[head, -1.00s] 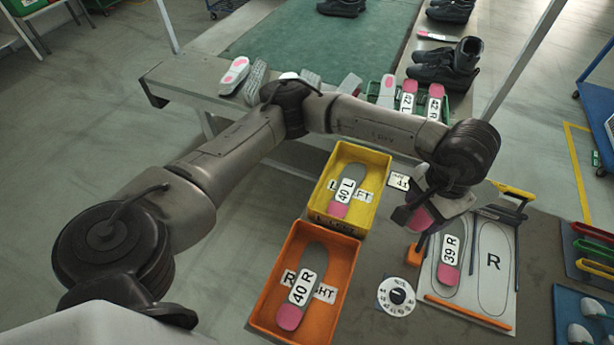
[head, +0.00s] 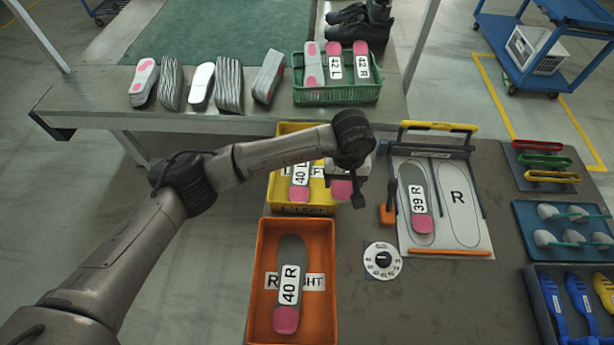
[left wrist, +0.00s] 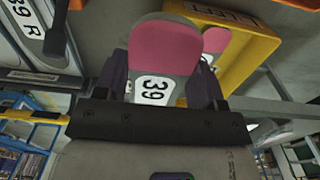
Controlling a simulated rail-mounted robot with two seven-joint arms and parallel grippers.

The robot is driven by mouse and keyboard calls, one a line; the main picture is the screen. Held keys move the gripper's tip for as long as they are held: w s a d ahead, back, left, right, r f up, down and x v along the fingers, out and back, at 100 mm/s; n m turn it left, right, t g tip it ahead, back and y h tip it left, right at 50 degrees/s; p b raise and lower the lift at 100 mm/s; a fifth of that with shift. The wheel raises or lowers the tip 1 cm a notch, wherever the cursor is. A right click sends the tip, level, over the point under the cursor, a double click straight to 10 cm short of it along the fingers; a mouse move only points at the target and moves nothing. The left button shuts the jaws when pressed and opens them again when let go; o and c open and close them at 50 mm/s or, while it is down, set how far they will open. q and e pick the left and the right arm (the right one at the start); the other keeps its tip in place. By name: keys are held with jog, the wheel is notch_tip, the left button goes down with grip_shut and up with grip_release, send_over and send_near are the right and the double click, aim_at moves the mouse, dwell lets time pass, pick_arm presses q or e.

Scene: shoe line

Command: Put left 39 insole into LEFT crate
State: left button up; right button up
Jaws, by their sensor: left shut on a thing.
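My left gripper (head: 347,182) is shut on the left 39 insole (head: 342,189), whose pink end shows below the gripper in the head view. In the left wrist view the insole (left wrist: 165,50) is between the fingers; its label reads 39 and the letter is hidden. The yellow LEFT crate (head: 305,209) lies just left of and partly behind the gripper, which is at its right side. The crate (left wrist: 252,62) also shows in the left wrist view, beyond the held insole. A 40 L insole (head: 299,193) lies in it. My right gripper is out of view.
The orange RIGHT crate (head: 325,329) with a 40 R insole (head: 286,318) stands in front of the yellow one. A board (head: 480,240) with a 39 R insole (head: 422,223) lies to the right. A dial (head: 382,260) sits between. A green crate (head: 337,96) stands behind.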

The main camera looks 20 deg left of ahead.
pick_arm(q)
jog(key=b, duration=0.1)
send_over(308, 187)
notch_tip(308, 187, down, 6)
jog(key=shift+s+d, duration=0.1)
jog(key=shift+f+b, duration=0.6)
jog(key=shift+f, duration=1.45)
jog(key=shift+f, duration=0.15)
jog(key=shift+f+b, duration=0.45)
jog(key=shift+b, duration=0.2)
jog(key=o, duration=0.9)
jog(key=shift+r, duration=0.15)
